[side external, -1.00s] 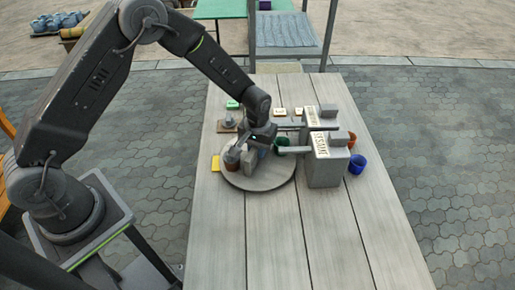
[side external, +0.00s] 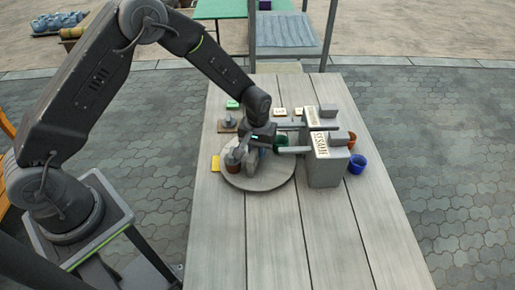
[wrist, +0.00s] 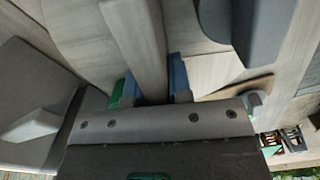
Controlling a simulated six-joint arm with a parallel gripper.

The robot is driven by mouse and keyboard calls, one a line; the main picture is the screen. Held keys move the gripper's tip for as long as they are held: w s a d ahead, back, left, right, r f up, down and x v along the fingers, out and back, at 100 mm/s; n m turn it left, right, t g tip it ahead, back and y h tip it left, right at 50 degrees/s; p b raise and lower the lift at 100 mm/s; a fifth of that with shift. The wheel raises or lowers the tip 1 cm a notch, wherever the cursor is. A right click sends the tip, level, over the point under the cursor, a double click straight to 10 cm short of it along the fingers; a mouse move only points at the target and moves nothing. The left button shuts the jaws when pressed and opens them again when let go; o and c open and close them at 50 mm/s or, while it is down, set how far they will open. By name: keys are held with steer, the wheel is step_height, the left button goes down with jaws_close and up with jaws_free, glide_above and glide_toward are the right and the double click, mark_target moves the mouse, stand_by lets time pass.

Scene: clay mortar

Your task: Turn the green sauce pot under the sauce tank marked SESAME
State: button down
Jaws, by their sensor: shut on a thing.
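The green sauce pot (side external: 281,140) stands at the right side of the round grey turntable (side external: 272,182). It is partly hidden by the spout arm (side external: 296,150) of the front tank, labelled SESAME (side external: 320,145). My gripper (side external: 257,147) is low over the turntable, left of the green pot. In the wrist view my gripper (wrist: 152,92) is shut on a grey bar (wrist: 135,40), with a blue fingertip at each side. The bar looks like the turntable's handle. A bit of green (wrist: 121,92) shows left of it. The exact grip is partly hidden.
A brown pot (side external: 232,161) stands at the turntable's left. A second labelled tank (side external: 311,115) is behind the front one. An orange pot (side external: 351,139) and a blue pot (side external: 357,164) stand right of the tanks. The near table is clear.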

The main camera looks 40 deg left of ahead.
steer(key=shift+n, duration=13.8)
steer(key=c, duration=1)
jaws_free()
steer(key=shift+c, duration=0.2)
